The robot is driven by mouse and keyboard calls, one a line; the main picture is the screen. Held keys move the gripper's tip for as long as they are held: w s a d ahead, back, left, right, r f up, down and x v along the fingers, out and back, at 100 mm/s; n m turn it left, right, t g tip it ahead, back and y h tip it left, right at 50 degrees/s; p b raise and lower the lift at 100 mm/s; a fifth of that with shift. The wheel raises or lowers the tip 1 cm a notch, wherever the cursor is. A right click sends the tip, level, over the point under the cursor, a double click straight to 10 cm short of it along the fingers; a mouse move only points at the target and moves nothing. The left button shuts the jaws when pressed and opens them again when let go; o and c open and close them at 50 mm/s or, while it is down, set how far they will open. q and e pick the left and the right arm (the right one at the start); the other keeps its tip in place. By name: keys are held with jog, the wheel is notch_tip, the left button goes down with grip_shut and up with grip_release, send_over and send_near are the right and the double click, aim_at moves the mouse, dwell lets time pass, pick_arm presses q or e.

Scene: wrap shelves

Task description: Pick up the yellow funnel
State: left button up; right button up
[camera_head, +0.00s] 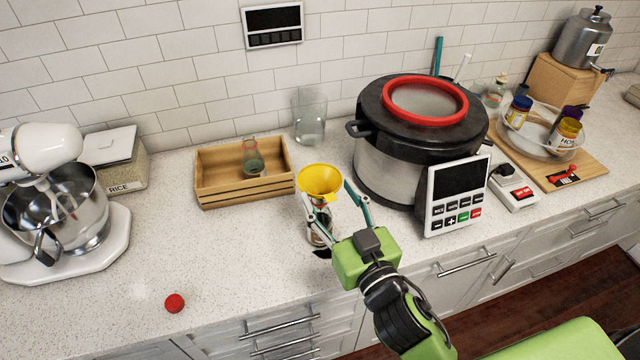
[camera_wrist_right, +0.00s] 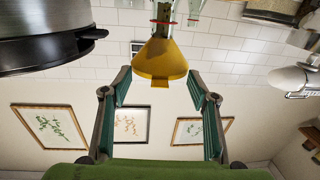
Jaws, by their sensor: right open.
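The yellow funnel (camera_head: 319,178) sits wide end up on top of a clear glass vessel (camera_head: 318,232) on the counter, right of the wooden box. My right gripper (camera_head: 328,192) is open, its two fingers spread to either side of the funnel in the head view. In the right wrist view, which is upside down, the funnel (camera_wrist_right: 160,62) appears just beyond and between the open fingertips (camera_wrist_right: 160,82). I cannot tell whether a finger touches it. The vessel is partly hidden by the gripper. My left gripper is not in view.
A large pot with a red ring (camera_head: 425,100) and its control panel (camera_head: 453,195) stand close on the right. A wooden box (camera_head: 225,190) holds a flask. A glass beaker (camera_head: 309,118) stands behind. A red ball (camera_head: 174,303) lies front left, with clear counter around it.

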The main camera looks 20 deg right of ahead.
jog(key=c, duration=0.7)
